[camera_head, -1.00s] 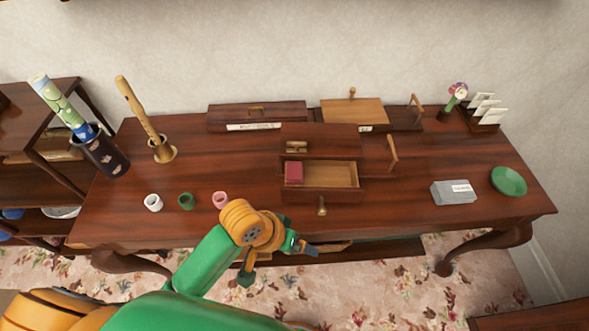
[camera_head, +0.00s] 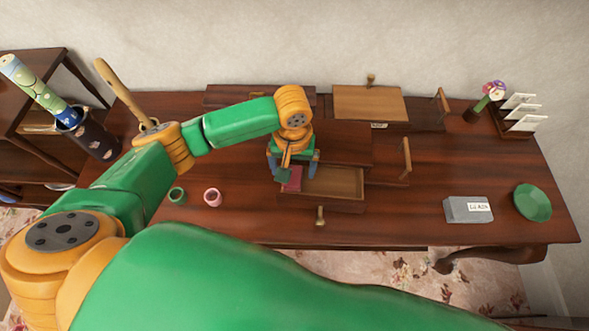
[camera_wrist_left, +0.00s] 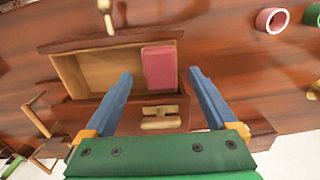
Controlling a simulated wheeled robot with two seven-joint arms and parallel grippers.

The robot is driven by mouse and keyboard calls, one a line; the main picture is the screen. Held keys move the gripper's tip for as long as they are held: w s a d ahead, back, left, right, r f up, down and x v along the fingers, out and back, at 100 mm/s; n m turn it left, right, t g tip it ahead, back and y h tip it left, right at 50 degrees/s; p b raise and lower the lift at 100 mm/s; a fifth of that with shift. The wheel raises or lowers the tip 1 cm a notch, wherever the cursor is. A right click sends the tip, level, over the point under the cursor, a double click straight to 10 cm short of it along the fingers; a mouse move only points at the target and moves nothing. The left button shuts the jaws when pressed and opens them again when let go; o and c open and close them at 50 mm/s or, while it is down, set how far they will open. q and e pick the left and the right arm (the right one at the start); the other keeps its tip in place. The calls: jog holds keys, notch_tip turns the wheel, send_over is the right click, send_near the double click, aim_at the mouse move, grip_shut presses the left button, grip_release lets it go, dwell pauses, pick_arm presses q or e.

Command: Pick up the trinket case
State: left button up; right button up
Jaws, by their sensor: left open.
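A small red box (camera_head: 293,182), which looks like the trinket case, lies in the left end of an open wooden drawer (camera_head: 338,181). My left gripper (camera_head: 296,166) is over that end of the drawer and hides part of the box. In the left wrist view the red box (camera_wrist_left: 159,67) shows between and beyond the blue fingertips (camera_wrist_left: 160,73), with gaps to each side. The fingers are open and hold nothing. The bare drawer floor (camera_wrist_left: 95,70) shows beside the box. My right gripper is not in view.
Pink (camera_head: 212,197) and green rings (camera_head: 177,195) lie left. A grey box (camera_head: 462,210) and green dish (camera_head: 532,203) stand right. The table front between is clear.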

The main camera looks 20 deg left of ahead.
aim_at(293, 175)
pick_arm(q)
jog(key=f, duration=0.3)
jog(key=shift+s+f, duration=0.1)
jog(key=shift+s, duration=0.1)
jog(key=shift+w+f, duration=0.1)
jog(key=shift+w, duration=0.35)
jog(key=shift+c, duration=0.4)
jog(key=shift+s, duration=0.35)
grip_shut()
jog(key=shift+w, duration=0.15)
jog(key=shift+r, duration=0.2)
